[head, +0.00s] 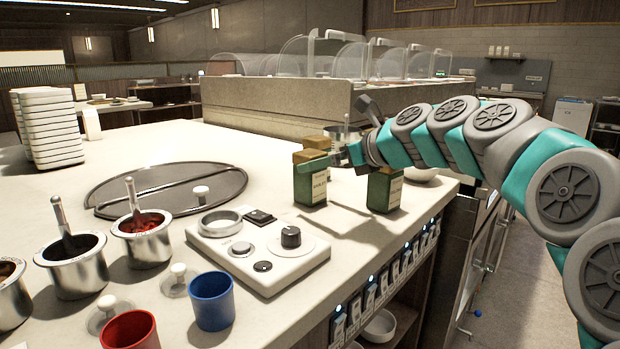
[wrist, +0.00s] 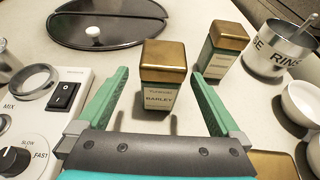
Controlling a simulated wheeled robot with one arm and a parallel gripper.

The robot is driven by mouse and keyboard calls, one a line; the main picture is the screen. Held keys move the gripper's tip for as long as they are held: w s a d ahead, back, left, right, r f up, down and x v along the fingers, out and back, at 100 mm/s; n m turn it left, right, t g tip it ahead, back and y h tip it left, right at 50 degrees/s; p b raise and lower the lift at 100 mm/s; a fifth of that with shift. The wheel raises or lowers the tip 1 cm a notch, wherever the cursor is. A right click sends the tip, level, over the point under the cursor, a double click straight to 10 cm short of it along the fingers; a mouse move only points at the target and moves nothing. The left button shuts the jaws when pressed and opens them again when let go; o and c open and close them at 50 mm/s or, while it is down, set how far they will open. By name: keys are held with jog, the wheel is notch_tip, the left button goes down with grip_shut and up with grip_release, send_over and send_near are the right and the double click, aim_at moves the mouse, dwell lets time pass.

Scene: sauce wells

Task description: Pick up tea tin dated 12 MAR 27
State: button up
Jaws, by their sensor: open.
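Three dark green tea tins with gold lids stand on the counter. One (head: 311,182) stands in front of my gripper (head: 338,160) in the head view; another (head: 316,143) is just behind it, and a third (head: 385,191) stands to the right, under my wrist. In the wrist view, a tin labelled BARLEY (wrist: 163,92) stands upright between the tips of my open gripper (wrist: 160,76), with gaps on both sides. A second tin (wrist: 222,50) stands beyond the right finger. A gold lid (wrist: 275,165) shows at the lower right. No date is legible.
A white control panel (head: 258,252) with knobs lies left of the BARLEY tin in the wrist view. A metal pot marked RINSE (wrist: 279,50) and white bowls (wrist: 302,103) stand at right. A round dark lid (head: 165,190), sauce wells (head: 78,272) and cups (head: 212,302) occupy the counter.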

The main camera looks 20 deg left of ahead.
jog(key=x, duration=0.4)
jog(key=shift+w+a+f, duration=0.1)
jog(key=shift+w+a, duration=0.15)
jog(key=shift+w, duration=0.05)
jog(key=c, duration=1.5)
